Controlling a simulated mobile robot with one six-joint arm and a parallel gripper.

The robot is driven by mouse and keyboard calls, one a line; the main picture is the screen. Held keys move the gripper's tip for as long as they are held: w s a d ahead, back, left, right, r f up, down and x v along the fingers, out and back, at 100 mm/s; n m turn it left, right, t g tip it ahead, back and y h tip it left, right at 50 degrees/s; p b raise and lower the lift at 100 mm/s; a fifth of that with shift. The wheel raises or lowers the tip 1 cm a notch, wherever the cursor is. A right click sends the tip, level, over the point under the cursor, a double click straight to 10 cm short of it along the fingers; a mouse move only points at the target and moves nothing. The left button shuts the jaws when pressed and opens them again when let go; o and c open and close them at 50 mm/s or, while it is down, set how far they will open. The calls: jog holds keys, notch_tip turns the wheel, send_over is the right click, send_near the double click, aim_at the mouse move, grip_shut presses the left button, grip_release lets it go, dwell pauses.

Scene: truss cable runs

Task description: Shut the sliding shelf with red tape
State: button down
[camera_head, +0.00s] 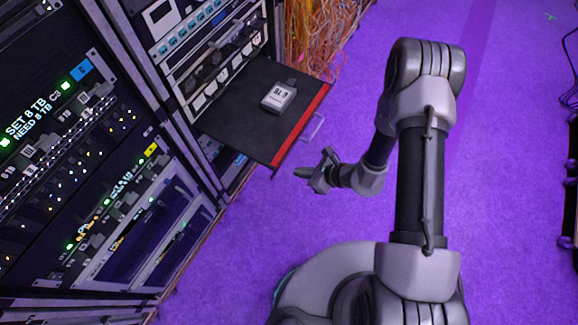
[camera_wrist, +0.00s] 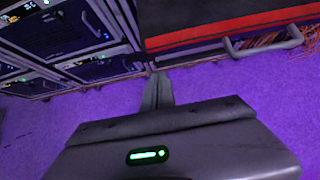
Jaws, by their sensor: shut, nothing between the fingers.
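The sliding shelf (camera_head: 232,108) is a black tray pulled out from the rack, with red tape (camera_head: 300,125) along its front edge. A grey handle (camera_head: 317,127) sticks out from that edge. A small grey device with a label (camera_head: 279,97) lies on the shelf. My gripper (camera_head: 298,172) is shut and empty, in front of and a little below the shelf's near front corner, apart from it. In the wrist view, my gripper's fingers (camera_wrist: 158,88) point toward the rack, with the red tape (camera_wrist: 230,28) and the handle (camera_wrist: 262,46) above and to the right.
Server racks (camera_head: 90,150) with lit panels fill the left side. Orange cables (camera_head: 315,40) hang behind the shelf. The purple floor (camera_head: 230,270) is clear around my arm. Dark equipment (camera_head: 571,200) stands at the right edge.

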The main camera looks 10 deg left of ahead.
jog(key=shift+w+a+f+b, duration=0.15)
jog(key=shift+w+a, duration=0.15)
jog(key=shift+a, duration=0.4)
jog(key=shift+w+a+b, duration=0.1)
jog(key=shift+w+a, duration=0.15)
jog(key=shift+a, duration=0.5)
jog(key=shift+w+a+f+b, duration=0.15)
jog(key=shift+w+a, duration=0.15)
jog(key=shift+a, duration=0.4)
